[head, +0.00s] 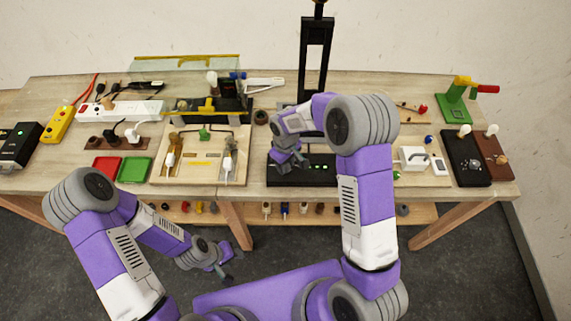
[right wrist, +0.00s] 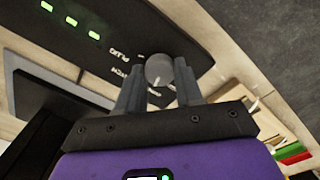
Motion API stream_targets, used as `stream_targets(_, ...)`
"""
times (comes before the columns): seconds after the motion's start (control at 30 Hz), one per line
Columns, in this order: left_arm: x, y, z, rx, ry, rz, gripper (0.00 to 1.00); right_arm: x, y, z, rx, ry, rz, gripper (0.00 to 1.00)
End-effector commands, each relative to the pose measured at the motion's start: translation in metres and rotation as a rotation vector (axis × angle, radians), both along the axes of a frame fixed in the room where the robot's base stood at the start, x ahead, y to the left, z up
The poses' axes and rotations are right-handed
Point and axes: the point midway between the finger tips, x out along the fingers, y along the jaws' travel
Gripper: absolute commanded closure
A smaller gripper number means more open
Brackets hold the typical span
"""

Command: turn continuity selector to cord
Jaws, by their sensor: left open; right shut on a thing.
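The continuity tester is a black panel (head: 318,180) at the table's front edge, with a row of green lights. In the right wrist view the panel (right wrist: 125,35) shows three lit green lights, a label that reads PLUG and another I cannot read surely. The selector is a round grey knob (right wrist: 158,69) with a pale mark. My right gripper (right wrist: 159,84) is shut on this knob, one finger on each side. In the head view my right gripper (head: 290,163) hides the knob. My left gripper (head: 224,270) is open and empty, in front of the table, low over the floor.
Left of the panel is a wooden board (head: 203,180) with cord parts. A black stand (head: 315,60) rises behind the panel. Red (head: 106,167) and green (head: 134,169) trays lie further left. A white box (head: 411,157) stands to the right.

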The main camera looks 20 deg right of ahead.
Motion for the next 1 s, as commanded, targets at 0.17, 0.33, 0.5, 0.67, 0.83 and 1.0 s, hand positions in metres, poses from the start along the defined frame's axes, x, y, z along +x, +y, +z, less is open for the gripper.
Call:
stream_targets(0.17,0.0000,0.0000,-0.0023,0.000,0.000,0.000,0.57,0.0008,-0.0001,0.0006,0.000,-0.002,0.086,0.95)
stream_targets(0.33,0.0000,0.0000,-0.0032,0.000,0.000,0.000,0.57,0.0008,-0.0005,0.0008,0.000,-0.001,0.133,0.95)
stream_targets(0.5,0.0001,0.0000,-0.0034,0.000,0.000,0.000,0.57,0.0007,-0.0004,0.0010,-0.001,-0.002,0.152,0.95)
stream_targets(0.67,0.0001,0.0000,-0.0034,0.000,0.000,0.000,0.57,0.0008,-0.0003,0.0011,-0.001,-0.002,0.155,0.95)
stream_targets(0.83,0.0000,0.0000,-0.0034,0.000,0.000,0.000,0.57,0.0008,-0.0003,0.0011,-0.001,-0.003,0.154,0.95)
stream_targets(1.0,0.0000,0.0000,-0.0034,0.000,0.000,0.000,0.57,0.0007,-0.0003,0.0009,-0.001,-0.002,0.154,0.45)
